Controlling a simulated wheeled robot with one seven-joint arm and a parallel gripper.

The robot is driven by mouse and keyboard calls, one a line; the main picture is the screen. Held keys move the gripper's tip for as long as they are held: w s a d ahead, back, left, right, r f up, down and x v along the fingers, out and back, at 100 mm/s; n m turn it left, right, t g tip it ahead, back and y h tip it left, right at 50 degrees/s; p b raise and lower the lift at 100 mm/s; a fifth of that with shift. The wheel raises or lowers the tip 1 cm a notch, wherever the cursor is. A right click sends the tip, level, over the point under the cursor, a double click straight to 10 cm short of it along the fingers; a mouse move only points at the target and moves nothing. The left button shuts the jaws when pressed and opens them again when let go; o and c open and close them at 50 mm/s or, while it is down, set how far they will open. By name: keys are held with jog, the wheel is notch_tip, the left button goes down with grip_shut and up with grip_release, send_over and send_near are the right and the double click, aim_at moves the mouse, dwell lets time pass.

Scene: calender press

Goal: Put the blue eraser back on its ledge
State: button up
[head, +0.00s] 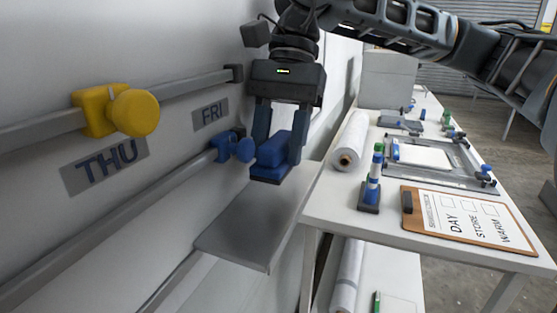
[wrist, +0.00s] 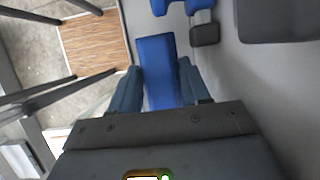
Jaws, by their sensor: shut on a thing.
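The blue eraser (head: 272,153) is between the two fingers of my gripper (head: 279,148), which is shut on it. In the wrist view the eraser (wrist: 158,72) shows as a long blue block between the fingers. In the head view it appears above the far part of a flat grey ledge (head: 240,232) beside the wall. I cannot tell the exact gap between them. The ledge's top looks bare.
A blue knob (head: 243,150) on the lower wall rail is just left of the eraser. A yellow knob (head: 133,112) sits on the upper rail. A white table (head: 330,205) on the right holds a paper roll (head: 352,140), a bottle and a clipboard (head: 470,218).

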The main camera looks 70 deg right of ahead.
aim_at(279, 164)
jog(key=shift+f+p, duration=0.4)
jog(key=shift+f, duration=1.5)
jog(key=shift+f, duration=0.1)
jog(key=o, duration=1)
jog(key=shift+r, duration=0.25)
jog(key=b+v, duration=0.2)
jog(key=v, duration=0.9)
jog(key=shift+d+r, duration=0.15)
jog(key=shift+r, duration=0.2)
